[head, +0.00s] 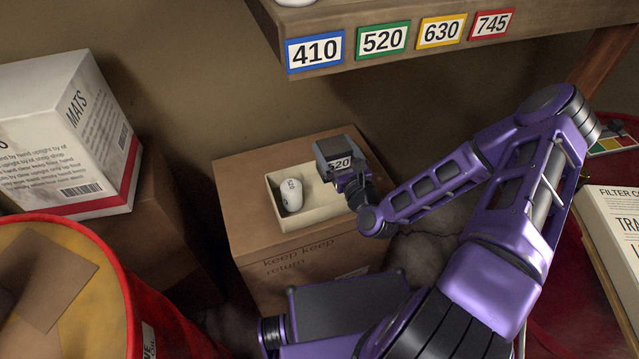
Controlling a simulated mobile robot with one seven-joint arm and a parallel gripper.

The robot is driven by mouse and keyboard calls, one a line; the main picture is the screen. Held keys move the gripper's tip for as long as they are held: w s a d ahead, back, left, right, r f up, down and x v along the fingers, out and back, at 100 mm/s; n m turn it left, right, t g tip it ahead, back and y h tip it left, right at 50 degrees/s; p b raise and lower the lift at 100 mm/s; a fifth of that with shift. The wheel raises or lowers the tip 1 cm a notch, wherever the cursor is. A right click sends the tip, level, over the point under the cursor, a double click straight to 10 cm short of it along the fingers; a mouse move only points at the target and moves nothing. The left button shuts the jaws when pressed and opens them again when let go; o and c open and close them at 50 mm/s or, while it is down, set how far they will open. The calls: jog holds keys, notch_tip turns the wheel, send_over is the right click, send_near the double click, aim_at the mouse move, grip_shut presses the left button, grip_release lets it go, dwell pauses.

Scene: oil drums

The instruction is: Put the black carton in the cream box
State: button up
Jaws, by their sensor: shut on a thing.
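The black carton (337,150) is a small dark box with a white label reading 520 on its side. My gripper (350,177) is shut on it and holds it over the right part of the cream box, seemingly above its rim. The cream box (312,214) is open at the top and sits on a large brown cardboard box. A white rounded object (292,194) with dark marks lies in its left part. The carton and my gripper hide the cream box's right end, and the gap beneath the carton is hard to judge.
The brown cardboard box (240,215) stands against the wall. A wooden shelf (400,60) with number tags overhangs behind. A white MATS box (70,130) and a red-rimmed drum (105,270) are at left. A FILTER box (615,235) lies at right.

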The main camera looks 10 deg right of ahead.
notch_tip(320, 180, down, 9)
jog(key=shift+r+b, duration=0.2)
jog(key=shift+b, duration=0.5)
jog(key=shift+f, duration=0.1)
jog(key=shift+f, duration=0.15)
jog(key=o, duration=1.3)
jog(key=shift+r, duration=0.2)
jog(key=shift+s, duration=0.2)
jog(key=s, duration=0.3)
jog(key=s+d, duration=0.1)
jog(key=s, duration=0.3)
jog(key=s+d, duration=0.1)
jog(key=s, duration=0.3)
jog(key=shift+s+d, duration=0.2)
jog(key=shift+s, duration=0.05)
